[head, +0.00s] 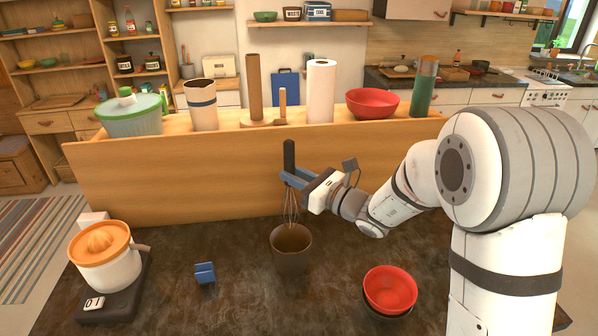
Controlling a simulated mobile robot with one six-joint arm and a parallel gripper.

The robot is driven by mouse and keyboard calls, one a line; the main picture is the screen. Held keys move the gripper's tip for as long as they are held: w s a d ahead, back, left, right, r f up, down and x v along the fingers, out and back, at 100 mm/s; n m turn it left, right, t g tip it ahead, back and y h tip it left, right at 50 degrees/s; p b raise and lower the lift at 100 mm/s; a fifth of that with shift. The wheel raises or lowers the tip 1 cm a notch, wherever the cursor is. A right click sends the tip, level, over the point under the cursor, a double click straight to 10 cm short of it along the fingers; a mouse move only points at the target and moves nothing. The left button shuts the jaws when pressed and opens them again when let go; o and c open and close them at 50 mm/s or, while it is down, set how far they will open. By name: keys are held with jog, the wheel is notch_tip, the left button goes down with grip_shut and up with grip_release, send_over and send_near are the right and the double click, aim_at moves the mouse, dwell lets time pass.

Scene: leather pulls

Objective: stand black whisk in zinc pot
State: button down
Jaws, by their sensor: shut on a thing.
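The black whisk (289,157) is upright, its dark handle pointing up and its wire loops hanging down. My gripper (290,180) is shut on the whisk around the lower part of its handle. The zinc pot (291,262) is a dark grey-brown pot standing on the dark counter, its mouth open upward. The whisk's wires are at the pot's mouth, with their lower end seeming to reach inside the rim. I cannot tell whether the whisk touches the pot's bottom.
An orange-topped juicer (105,262) stands on a scale at left. A small blue object (205,273) lies left of the pot, red bowls (390,289) right. A wooden ledge (230,180) behind carries a paper roll (321,92), a red bowl and jugs. Counter between these is clear.

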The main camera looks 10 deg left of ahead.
aim_at(297, 207)
jog(key=shift+f+b, duration=4.05)
jog(key=shift+f, duration=0.6)
jog(key=c, duration=1.2)
grip_release()
jog(key=shift+d, duration=0.1)
jog(key=b+v, duration=0.1)
jog(key=v, duration=0.6)
jog(key=shift+s+d+b, duration=0.2)
jog(key=shift+d+b, duration=0.1)
jog(key=shift+b, duration=0.05)
